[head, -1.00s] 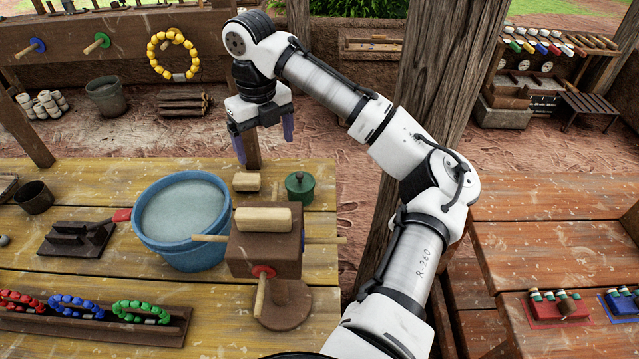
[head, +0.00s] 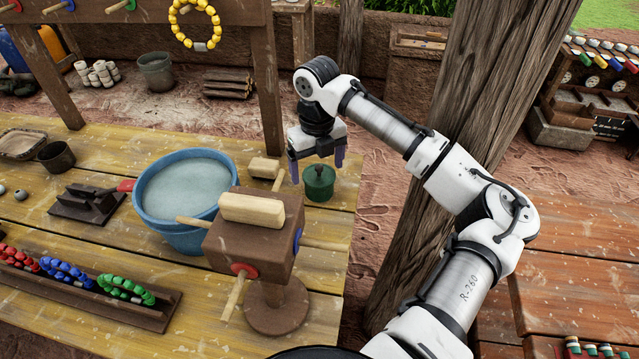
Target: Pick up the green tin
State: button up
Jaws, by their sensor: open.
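The green tin (head: 319,184) stands upright near the far right edge of the yellow wooden table. It is a short round tin with a lid and a small knob on top. My gripper (head: 317,172) is open and points down, with its two purple fingers spread. In the head view the fingers appear to either side of the tin's upper part. Nothing is held. I cannot tell from this single view whether the fingers are level with the tin or still above or behind it.
A wooden block (head: 264,168) lies just left of the tin. A brown post with pegs and a pale block (head: 252,209) on top stands in front. A blue water tub (head: 185,200) is at left. A thick wooden pillar (head: 480,130) stands right, behind my arm.

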aim_at(319, 174)
jog(key=shift+w+d+f+p, duration=0.1)
jog(key=shift+f+p, duration=0.3)
jog(key=shift+f, duration=1.1)
jog(key=shift+w+d+f+p, duration=0.1)
jog(key=shift+f+p, duration=0.3)
jog(key=shift+f, duration=1.1)
jog(key=c, duration=0.9)
jog(key=shift+r, duration=0.2)
